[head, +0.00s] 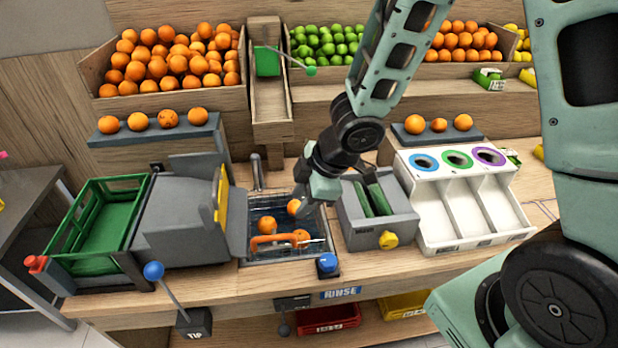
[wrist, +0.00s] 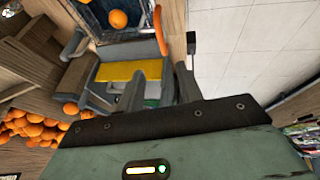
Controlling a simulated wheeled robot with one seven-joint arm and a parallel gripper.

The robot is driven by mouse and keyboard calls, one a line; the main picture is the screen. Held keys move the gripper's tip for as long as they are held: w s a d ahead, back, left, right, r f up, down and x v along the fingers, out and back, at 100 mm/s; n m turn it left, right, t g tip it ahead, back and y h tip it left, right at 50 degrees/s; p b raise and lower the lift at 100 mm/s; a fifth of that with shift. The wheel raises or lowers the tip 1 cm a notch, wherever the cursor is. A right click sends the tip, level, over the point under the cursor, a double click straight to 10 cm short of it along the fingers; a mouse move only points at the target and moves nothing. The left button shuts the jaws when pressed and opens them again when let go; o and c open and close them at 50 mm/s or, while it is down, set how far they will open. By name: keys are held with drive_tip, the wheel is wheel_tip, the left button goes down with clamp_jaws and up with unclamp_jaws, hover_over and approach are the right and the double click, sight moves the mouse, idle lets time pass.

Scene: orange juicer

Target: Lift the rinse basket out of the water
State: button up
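The rinse basin (head: 262,209) holds dark water in the middle of the counter. The rinse basket shows mainly by its orange handle (head: 268,240) near the basin's front; its body under the water is hard to make out. Several oranges lie in the basin, one (head: 267,225) left of centre. My gripper (head: 303,210) is over the basin's right side, behind and right of the handle. In the wrist view its two fingers (wrist: 160,82) are apart with nothing between them. The curved orange handle (wrist: 160,30) appears beyond the fingertips there, apart from them.
A grey machine (head: 182,222) and a green crate (head: 105,220) stand left of the basin. A grey slotted box (head: 365,232) and white bins (head: 445,208) stand right. A blue button (head: 327,262) is at the front right, a blue-knobbed lever (head: 154,271) at the front left.

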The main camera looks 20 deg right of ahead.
drive_tip(key=p+v, duration=0.1)
drive_tip(key=v, duration=0.2)
drive_tip(key=shift+r, duration=0.1)
idle(0.4)
drive_tip(key=s+a+f+m+g+h+b, duration=0.1)
drive_tip(key=s+f+m+b, duration=0.1)
drive_tip(key=s+b, duration=0.3)
drive_tip(key=s+a+f+m+g+h+b, duration=0.1)
drive_tip(key=s+a+f+m+b, duration=0.1)
drive_tip(key=s+b, duration=0.3)
drive_tip(key=s+a+f+m+g+h+b, duration=0.1)
drive_tip(key=s+a+f+m+b, duration=0.1)
drive_tip(key=s+b, duration=0.4)
drive_tip(key=s+m, duration=0.1)
drive_tip(key=s, duration=0.2)
drive_tip(key=shift+m, duration=0.3)
drive_tip(key=shift+s+f, duration=0.1)
idle(0.6)
